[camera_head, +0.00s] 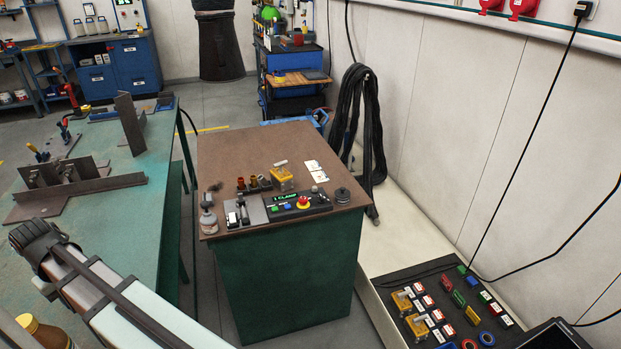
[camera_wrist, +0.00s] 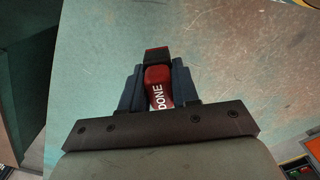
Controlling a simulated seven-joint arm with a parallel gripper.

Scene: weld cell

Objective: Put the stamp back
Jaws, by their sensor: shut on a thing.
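My gripper (camera_wrist: 157,72) is shut on a red stamp (camera_wrist: 158,92) with the white word DONE, in the wrist view. One dark finger presses on each side of the stamp. A green scuffed surface (camera_wrist: 250,90) lies beyond it; whether the stamp touches it I cannot tell. In the head view my arm reaches in at the lower left, and the stamp cannot be made out there. The brown-topped green cabinet (camera_head: 235,155) carries a small dark rack (camera_head: 254,187) with short brown and amber pieces. I cannot tell whether that rack is the stamp's place.
Steel plates stand on the green table (camera_head: 120,215). A black panel (camera_head: 385,291) with coloured pieces is at the lower right.

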